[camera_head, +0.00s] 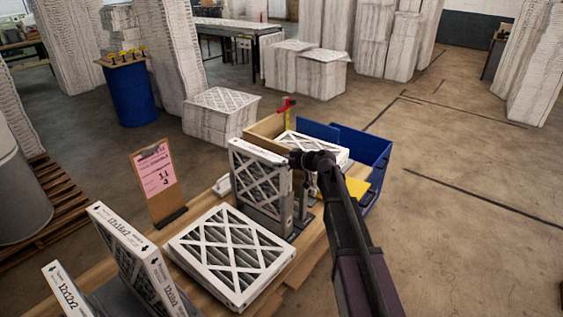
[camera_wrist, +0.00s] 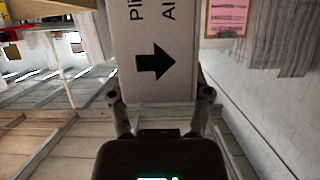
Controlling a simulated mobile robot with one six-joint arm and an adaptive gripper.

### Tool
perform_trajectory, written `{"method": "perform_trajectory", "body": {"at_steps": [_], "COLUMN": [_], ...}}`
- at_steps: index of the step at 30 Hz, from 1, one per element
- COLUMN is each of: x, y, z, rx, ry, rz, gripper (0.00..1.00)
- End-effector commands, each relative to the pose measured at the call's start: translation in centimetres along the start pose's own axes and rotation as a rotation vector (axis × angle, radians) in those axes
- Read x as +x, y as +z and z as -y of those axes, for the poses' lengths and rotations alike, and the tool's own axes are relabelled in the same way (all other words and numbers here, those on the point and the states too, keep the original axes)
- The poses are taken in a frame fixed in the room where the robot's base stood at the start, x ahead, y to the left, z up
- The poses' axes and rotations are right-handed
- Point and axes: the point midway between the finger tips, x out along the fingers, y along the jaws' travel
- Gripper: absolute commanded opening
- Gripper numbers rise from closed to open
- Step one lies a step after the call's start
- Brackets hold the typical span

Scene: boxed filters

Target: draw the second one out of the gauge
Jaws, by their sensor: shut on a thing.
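A white-framed pleated filter (camera_head: 258,178) stands upright in the grey gauge (camera_head: 272,222) on the wooden bench. My gripper (camera_head: 306,178) is at the filter's right edge, shut on it. In the wrist view, the filter's edge (camera_wrist: 152,30) with a black arrow and part of its print lies between my two fingers (camera_wrist: 160,97). How deep the filter sits in the gauge is hard to tell. Another filter (camera_head: 232,255) lies flat on the bench in front. Two more filters (camera_head: 135,250) (camera_head: 68,290) stand tilted in a dark holder at the lower left.
A clipboard with a pink sheet (camera_head: 158,175) stands at left; the sheet also shows in the wrist view (camera_wrist: 226,18). Behind the gauge are a wooden box (camera_head: 262,128) with a filter, and a blue bin (camera_head: 372,150). A yellow piece (camera_head: 357,188) lies beside my arm. Open floor is at right.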

Motion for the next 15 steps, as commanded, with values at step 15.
{"method": "perform_trajectory", "body": {"at_steps": [15], "x": [-0.6], "y": [-1.5], "z": [0.0], "rx": [0.0], "ry": [0.0], "rz": [-0.001], "gripper": [0.06]}}
